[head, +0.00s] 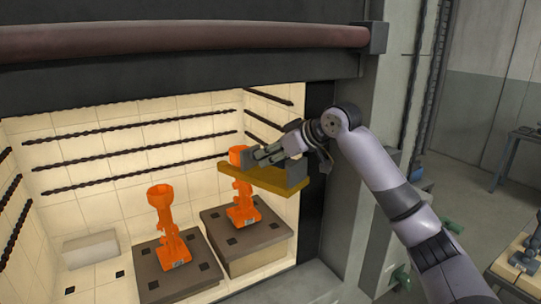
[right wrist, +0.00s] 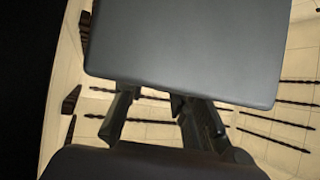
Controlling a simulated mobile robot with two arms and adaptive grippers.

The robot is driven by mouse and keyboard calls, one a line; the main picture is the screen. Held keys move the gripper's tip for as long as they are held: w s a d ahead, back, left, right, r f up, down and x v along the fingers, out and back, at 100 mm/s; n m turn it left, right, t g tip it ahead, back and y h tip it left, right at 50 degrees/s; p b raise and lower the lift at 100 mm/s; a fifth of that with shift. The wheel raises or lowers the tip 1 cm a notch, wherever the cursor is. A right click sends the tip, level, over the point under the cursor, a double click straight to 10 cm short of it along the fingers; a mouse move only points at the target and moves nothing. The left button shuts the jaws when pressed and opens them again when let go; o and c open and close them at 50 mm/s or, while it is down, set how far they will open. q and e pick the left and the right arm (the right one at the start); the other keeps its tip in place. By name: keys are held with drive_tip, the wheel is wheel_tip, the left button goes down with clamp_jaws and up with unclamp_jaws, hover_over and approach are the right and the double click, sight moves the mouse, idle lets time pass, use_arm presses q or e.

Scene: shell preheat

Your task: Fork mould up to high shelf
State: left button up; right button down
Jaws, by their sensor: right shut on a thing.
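Two orange moulds stand upright in a lit furnace. One mould (head: 165,222) is on the low left dark slab (head: 147,286). The other mould (head: 241,209) is over the higher right slab (head: 273,231), and its foot appears to rest there. My right gripper (head: 283,150) is shut on the fork, an ochre bar (head: 270,182) with a grey plate (head: 297,176). The bar crosses in front of the right mould's middle; whether it goes around or touches the mould is hidden. In the right wrist view a grey plate (right wrist: 185,52) covers much of the picture, with dark fingers below it.
Dark twisted rods (head: 150,129) line the pale furnace walls. A pale block (head: 90,249) lies at the back left. The dark door edge (head: 313,180) is close to my right arm. A reddish-brown bar (head: 180,40) spans the top. A workbench (head: 520,262) stands outside at right.

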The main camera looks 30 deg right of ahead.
sight(267, 173)
drive_tip(key=shift+f, duration=0.55)
idle(1.6)
drive_tip(key=shift+f+b, duration=0.55)
drive_tip(key=shift+f, duration=0.3)
drive_tip(key=shift+f+b, duration=0.1)
drive_tip(key=shift+b, duration=0.25)
drive_tip(key=shift+t, duration=0.3)
drive_tip(key=shift+s+f, duration=0.15)
drive_tip(key=shift+s+f+b, duration=0.2)
drive_tip(key=shift+f+b, duration=0.25)
drive_tip(key=shift+f, duration=0.05)
drive_tip(key=shift+s+d, duration=0.1)
